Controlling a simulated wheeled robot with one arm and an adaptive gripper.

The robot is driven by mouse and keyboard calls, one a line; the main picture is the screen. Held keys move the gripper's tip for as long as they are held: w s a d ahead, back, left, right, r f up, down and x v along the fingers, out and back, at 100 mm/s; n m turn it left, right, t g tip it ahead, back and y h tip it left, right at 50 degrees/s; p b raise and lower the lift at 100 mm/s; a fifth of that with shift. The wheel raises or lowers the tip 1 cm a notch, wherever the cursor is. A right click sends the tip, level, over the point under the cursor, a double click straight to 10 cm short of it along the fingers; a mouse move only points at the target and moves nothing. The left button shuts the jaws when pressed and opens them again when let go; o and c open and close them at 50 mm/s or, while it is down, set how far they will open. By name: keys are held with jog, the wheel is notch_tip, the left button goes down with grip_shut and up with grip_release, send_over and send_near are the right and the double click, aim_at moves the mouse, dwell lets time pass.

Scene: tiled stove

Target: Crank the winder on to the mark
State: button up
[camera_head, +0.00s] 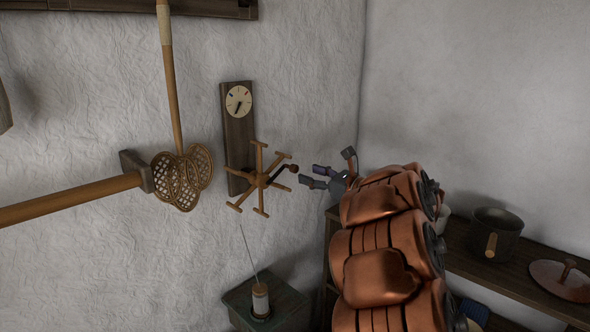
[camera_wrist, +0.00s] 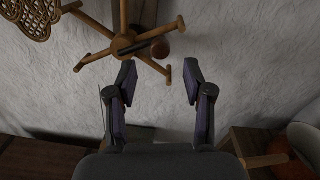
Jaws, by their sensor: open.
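The winder (camera_head: 260,180) is a wooden wheel of several pegged spokes on a dark board (camera_head: 238,135) fixed to the white wall. A round dial (camera_head: 238,101) with a dark hand and a small red mark sits at the top of the board. A dark crank arm ends in a reddish-brown knob (camera_head: 293,168) at the wheel's right. My gripper (camera_head: 312,177) is open and empty, just right of the knob and apart from it. In the wrist view the knob (camera_wrist: 160,49) shows ahead of and between my open fingers (camera_wrist: 158,85).
A thread spool (camera_head: 260,298) stands on a small green-topped stand (camera_head: 278,300) below the winder. A woven beater (camera_head: 181,178) hangs at left, near a wooden pole (camera_head: 75,202). A shelf at right bears a pot (camera_head: 497,232) and a lid (camera_head: 562,280).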

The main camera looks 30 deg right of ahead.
aim_at(297, 170)
jog(key=shift+p+x, duration=1.05)
jog(key=shift+x, duration=2.4)
jog(key=shift+c, duration=0.2)
grip_shut()
